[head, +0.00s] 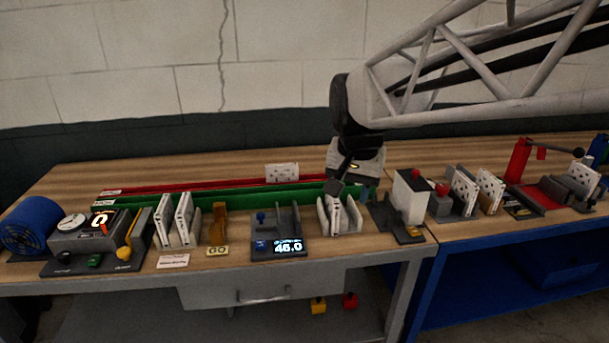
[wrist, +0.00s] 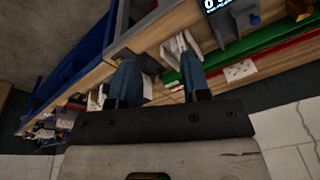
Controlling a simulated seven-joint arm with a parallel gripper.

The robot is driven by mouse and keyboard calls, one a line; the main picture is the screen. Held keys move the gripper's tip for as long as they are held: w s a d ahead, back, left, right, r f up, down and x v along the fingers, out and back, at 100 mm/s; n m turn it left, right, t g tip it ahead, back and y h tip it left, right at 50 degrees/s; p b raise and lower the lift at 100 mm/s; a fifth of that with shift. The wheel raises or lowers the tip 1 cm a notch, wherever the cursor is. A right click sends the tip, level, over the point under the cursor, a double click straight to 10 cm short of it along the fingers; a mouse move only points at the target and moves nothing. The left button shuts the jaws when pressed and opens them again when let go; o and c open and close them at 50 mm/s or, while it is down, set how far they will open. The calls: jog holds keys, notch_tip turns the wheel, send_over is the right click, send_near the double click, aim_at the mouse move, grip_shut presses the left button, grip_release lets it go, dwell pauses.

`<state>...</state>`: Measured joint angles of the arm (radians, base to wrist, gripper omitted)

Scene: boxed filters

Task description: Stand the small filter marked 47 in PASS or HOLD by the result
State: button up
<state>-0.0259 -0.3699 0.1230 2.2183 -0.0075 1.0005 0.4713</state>
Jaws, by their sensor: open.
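My gripper (head: 350,190) is open and empty, just above and behind a small rack of white filters (head: 338,216). In the wrist view, its two blue fingers (wrist: 160,78) stand apart, with that rack (wrist: 180,46) beyond them. No number is legible on any filter, so I cannot tell which is 47. A green rail (head: 225,200) and a red rail (head: 200,187) run along the back, with small unreadable labels at their left ends. One white filter (head: 282,172) stands at the red rail. A tester with a display (head: 288,246) reads 46.0; its slot looks empty.
More filters (head: 475,192) are on the blue bench.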

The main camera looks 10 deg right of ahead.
jog(key=s+f+n, duration=0.2)
jog(key=s+f, duration=0.1)
jog(key=s, duration=0.5)
jog(key=s+d+f+n, duration=0.1)
jog(key=s+f+n, duration=0.1)
jog(key=s, duration=0.7)
jog(key=shift+d+f+n+t, duration=0.3)
jog(key=shift+f+n, duration=0.1)
jog(key=shift+f, duration=0.45)
